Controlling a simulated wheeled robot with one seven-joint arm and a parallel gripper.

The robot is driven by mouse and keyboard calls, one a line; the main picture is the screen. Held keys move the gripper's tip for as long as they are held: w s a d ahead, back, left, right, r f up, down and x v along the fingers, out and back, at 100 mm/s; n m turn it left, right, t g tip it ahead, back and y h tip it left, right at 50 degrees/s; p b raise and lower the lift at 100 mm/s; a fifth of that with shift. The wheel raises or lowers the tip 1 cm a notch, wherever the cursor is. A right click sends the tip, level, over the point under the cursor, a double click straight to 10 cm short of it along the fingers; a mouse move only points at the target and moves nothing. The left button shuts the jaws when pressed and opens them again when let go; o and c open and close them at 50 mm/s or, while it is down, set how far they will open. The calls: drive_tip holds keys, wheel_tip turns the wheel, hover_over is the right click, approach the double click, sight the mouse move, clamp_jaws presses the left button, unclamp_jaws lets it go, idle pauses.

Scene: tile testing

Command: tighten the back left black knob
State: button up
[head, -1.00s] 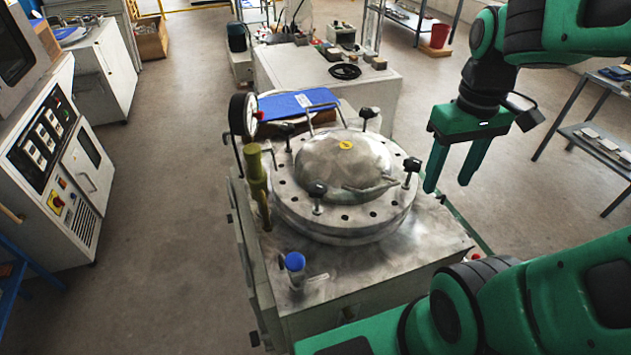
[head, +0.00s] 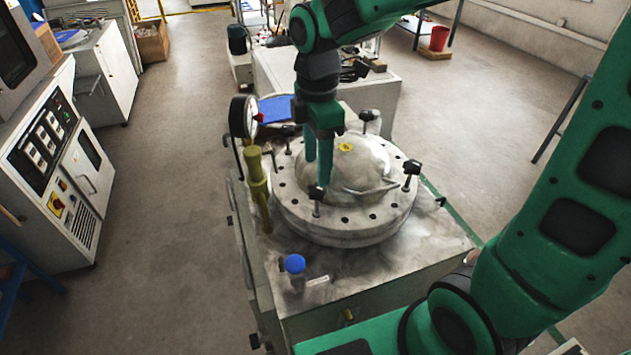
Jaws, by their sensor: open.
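The pressure vessel's round metal lid (head: 345,160) carries black knobs on upright bolts around its rim. The back left black knob (head: 288,131) stands at the lid's far left edge. The other visible knobs are the back right (head: 368,114), front right (head: 411,167) and front left (head: 317,191). My gripper (head: 318,168) points down over the left part of the lid, right of the back left knob in the picture. Its two green fingers are open, seen nearly edge-on, with nothing visible between them. Its height above the lid is hard to tell.
A pressure gauge (head: 240,117) and a yellow-green upright handle (head: 257,175) stand close left of the lid. A blue folder (head: 276,108) lies behind it. A blue-capped valve (head: 295,263) is at the front left.

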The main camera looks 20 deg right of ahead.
sight(317, 187)
wheel_tip(317, 187, down, 7)
drive_tip(key=shift+r, duration=0.2)
drive_tip(key=c, duration=1.1)
